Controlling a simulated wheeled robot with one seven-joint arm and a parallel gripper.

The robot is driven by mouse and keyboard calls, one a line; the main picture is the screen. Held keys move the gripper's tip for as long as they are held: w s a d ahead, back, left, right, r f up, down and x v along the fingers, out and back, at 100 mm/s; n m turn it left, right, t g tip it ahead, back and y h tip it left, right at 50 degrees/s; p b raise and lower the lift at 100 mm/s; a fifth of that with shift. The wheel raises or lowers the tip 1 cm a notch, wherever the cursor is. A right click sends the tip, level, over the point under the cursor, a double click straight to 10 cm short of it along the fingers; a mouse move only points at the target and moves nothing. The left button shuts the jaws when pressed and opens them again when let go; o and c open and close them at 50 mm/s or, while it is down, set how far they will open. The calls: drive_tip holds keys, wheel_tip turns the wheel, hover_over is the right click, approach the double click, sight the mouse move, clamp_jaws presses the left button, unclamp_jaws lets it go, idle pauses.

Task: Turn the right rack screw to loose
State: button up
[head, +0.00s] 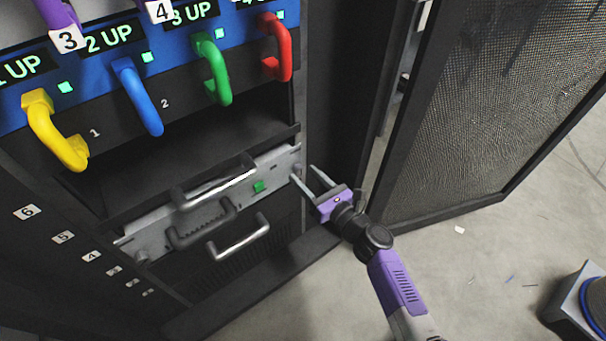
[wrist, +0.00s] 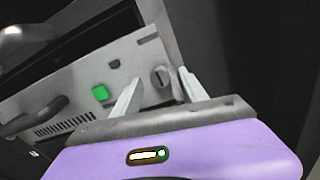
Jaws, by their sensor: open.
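The right rack screw (wrist: 159,77) is a round grey knob with a dark slot, at the right end of a light grey panel (wrist: 75,88). In the head view the same grey panel (head: 150,238) is the front of a low drive unit, and its right end is partly behind my fingers. My gripper (head: 302,173) is open at that right end. In the wrist view the screw shows between the two finger tips, with a visible gap on the left. I cannot tell whether the right finger touches it. The left rack screw (head: 141,257) is at the panel's other end.
Silver handles (head: 240,238) and a green square (head: 259,187) are on or near the panel. Above hang yellow (head: 58,135), blue (head: 138,97), green (head: 213,70) and red (head: 280,48) handles. An open mesh door (head: 480,90) stands right of my arm.

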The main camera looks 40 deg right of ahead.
drive_tip(key=shift+w, duration=0.85)
clamp_jaws()
